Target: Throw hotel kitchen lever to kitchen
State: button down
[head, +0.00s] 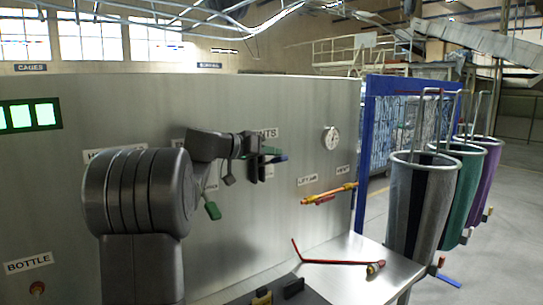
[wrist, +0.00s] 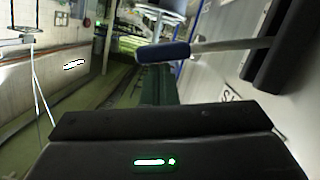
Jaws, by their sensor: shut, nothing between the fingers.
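My gripper (head: 257,170) is in front of the upright steel panel (head: 100,110), shut and empty. Beside it in the head view are a green piece (head: 270,151) and a blue tip (head: 281,158). A green handle (head: 212,211) hangs lower left of my gripper. Labels behind my arm are partly hidden, so I cannot tell which lever is the hotel kitchen one.
A yellow-and-red lever (head: 330,194) juts from the panel near a round gauge (head: 331,138). A red rod (head: 335,262) lies on the steel shelf (head: 365,285).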

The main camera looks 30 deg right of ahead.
notch_tip(320, 180, down, 6)
jog(key=s+m+t+b, duration=0.1)
jog(key=s+m+b, duration=0.1)
jog(key=b, duration=1.3)
jog(key=shift+m+t, duration=0.3)
jog(key=shift+m, duration=0.6)
jog(key=shift+d+r, duration=0.1)
jog(key=b+v, duration=0.1)
jog(key=v, duration=1.1)
jog(key=shift+r+b, duration=0.2)
jog(key=shift+b, duration=0.1)
jog(key=shift+s+d, duration=0.1)
